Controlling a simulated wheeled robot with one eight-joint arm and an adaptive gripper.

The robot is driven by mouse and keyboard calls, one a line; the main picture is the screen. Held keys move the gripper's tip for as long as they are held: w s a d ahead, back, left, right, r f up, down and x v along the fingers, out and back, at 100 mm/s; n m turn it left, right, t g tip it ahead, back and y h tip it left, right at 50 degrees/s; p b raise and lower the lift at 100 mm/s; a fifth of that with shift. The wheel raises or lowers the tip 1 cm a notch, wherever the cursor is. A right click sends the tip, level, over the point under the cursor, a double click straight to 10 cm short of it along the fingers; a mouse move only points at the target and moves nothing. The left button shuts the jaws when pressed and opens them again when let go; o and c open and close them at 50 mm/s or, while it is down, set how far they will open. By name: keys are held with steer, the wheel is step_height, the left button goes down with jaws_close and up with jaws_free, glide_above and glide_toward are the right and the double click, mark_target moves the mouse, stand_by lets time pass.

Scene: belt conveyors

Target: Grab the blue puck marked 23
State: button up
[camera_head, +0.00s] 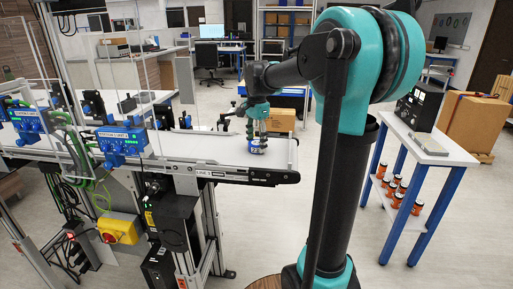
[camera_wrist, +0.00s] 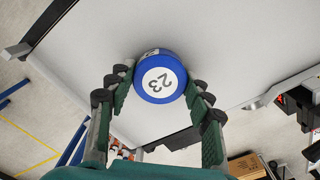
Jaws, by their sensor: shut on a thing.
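The blue puck (camera_wrist: 160,77) has a white round label reading 23 and sits on the pale belt near the conveyor's end. My gripper (camera_wrist: 159,88) is around it in the wrist view, with a finger against each side. In the head view my gripper (camera_head: 257,137) points down over the belt, shut on the puck (camera_head: 257,150), which shows only as a small blue patch below the fingers. Whether the puck touches the belt or is slightly raised, I cannot tell.
The conveyor (camera_head: 222,160) runs from the left to its dark end roller. Blue sensor boxes (camera_head: 122,140) stand along its near side. The belt around the puck is clear.

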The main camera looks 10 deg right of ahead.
steer(key=c, duration=0.4)
